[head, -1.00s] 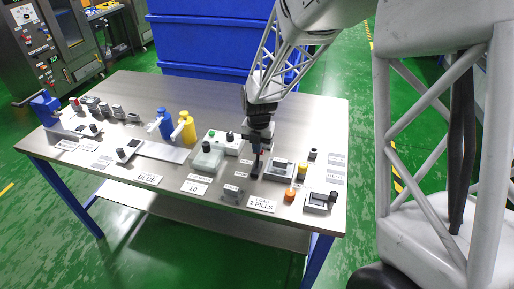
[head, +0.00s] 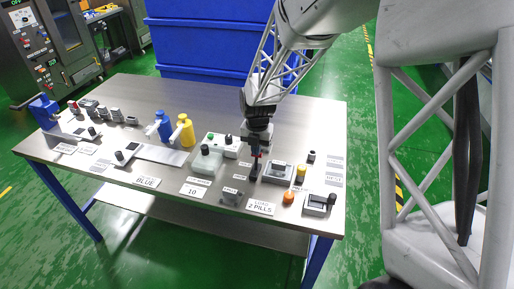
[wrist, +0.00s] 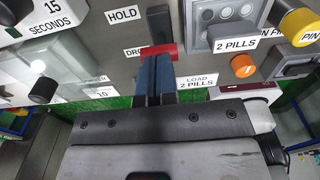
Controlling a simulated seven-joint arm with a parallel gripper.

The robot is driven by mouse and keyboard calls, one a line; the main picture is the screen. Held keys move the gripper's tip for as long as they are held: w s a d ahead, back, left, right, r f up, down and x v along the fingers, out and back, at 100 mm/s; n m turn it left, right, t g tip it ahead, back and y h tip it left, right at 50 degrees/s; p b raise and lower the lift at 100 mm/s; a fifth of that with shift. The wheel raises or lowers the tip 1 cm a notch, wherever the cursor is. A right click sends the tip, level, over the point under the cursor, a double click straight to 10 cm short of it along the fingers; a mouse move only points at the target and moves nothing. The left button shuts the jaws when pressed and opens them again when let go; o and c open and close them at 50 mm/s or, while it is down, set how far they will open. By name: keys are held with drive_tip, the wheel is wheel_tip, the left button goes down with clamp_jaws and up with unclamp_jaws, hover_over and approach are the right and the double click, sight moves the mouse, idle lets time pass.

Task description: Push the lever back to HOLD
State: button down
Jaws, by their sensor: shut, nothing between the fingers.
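The lever has a red handle (wrist: 174,50) and a dark base or slot (wrist: 158,22) in the wrist view. The red handle lies level with the DROP label (wrist: 132,52), which is partly hidden. The HOLD label (wrist: 123,14) is farther up, beside the dark part. My gripper (wrist: 154,62) is shut, with its blue fingertips overlapping the middle of the red handle; whether they touch it I cannot tell. In the head view my gripper (head: 255,165) points down at the lever, which is mostly hidden.
A grey unit with a 2 PILLS label (wrist: 235,44), an orange button (wrist: 243,66) and a yellow knob (wrist: 299,27) stand right of the lever. A clear box with a black knob (wrist: 42,90) stands left. Blue bins (head: 205,45) are behind the table (head: 225,95).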

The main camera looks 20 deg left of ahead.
drive_tip(key=shift+s+d+f, duration=0.15)
drive_tip(key=shift+s+f, duration=0.6)
drive_tip(key=shift+s+r, duration=0.35)
drive_tip(key=shift+r, duration=0.25)
drive_tip(key=shift+s+r, duration=0.25)
drive_tip(key=shift+r, duration=0.2)
wheel_tip(320, 180, up, 12)
drive_tip(key=shift+s+r, duration=0.2)
drive_tip(key=shift+s, duration=0.05)
drive_tip(key=shift+s+a, duration=0.15)
drive_tip(key=shift+a, duration=0.05)
